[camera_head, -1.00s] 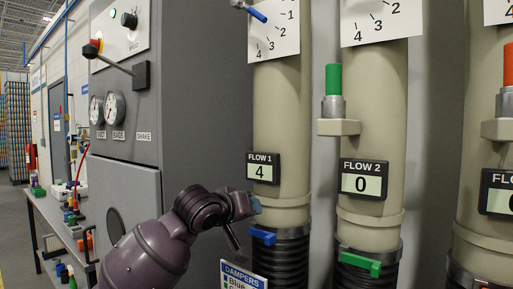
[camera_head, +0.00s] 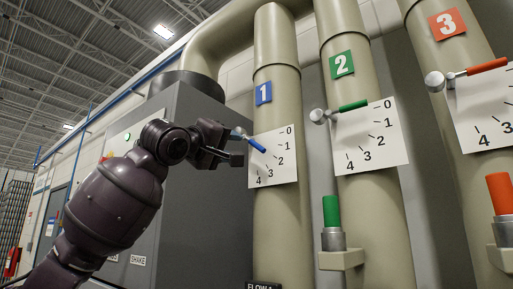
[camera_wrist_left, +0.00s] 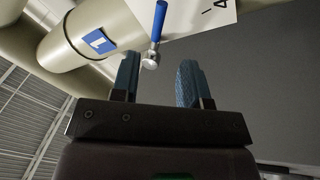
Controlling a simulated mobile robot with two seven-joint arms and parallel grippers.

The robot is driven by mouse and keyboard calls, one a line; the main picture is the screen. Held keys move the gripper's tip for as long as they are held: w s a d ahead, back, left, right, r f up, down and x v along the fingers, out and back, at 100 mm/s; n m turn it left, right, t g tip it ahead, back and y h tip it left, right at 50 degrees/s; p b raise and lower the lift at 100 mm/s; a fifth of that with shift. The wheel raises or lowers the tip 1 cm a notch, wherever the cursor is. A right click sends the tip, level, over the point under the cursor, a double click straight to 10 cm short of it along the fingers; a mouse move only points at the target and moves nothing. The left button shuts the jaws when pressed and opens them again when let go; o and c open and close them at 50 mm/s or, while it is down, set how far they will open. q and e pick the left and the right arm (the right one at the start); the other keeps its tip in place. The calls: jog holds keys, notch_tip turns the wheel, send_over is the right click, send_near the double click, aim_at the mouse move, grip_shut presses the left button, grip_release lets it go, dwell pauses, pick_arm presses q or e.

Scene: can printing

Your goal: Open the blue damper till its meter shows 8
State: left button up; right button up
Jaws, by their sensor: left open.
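The blue damper lever (camera_head: 256,145) has a blue grip and a metal pivot. It sits before a white dial plate (camera_head: 273,165) on pipe 1, slanting down and right, roughly toward the 2. My left gripper (camera_head: 238,145) is open and empty beside the pivot end. In the left wrist view the blue grip (camera_wrist_left: 158,20) and metal knob (camera_wrist_left: 151,58) lie just beyond the gap between the open fingers (camera_wrist_left: 157,82), with no clear contact. Only the top edge of the FLOW 1 meter (camera_head: 263,285) shows, so its reading is hidden. My right gripper is not in view.
The green lever (camera_head: 352,105) on pipe 2 and the red lever (camera_head: 487,67) on pipe 3 stand to the right, each with a dial plate. A green-topped fitting (camera_head: 332,212) projects from pipe 2. A grey cabinet (camera_head: 215,215) stands behind my left arm.

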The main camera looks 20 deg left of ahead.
aim_at(255, 146)
pick_arm(q)
jog(key=p+x, duration=0.1)
jog(key=x, duration=0.4)
jog(key=p+x, duration=0.2)
jog(key=x, duration=0.2)
jog(key=shift+w+r, duration=0.3)
jog(key=shift+r, duration=0.05)
jog(key=shift+w+d, duration=0.2)
jog(key=shift+w, duration=0.3)
jog(key=shift+c, duration=0.3)
grip_shut()
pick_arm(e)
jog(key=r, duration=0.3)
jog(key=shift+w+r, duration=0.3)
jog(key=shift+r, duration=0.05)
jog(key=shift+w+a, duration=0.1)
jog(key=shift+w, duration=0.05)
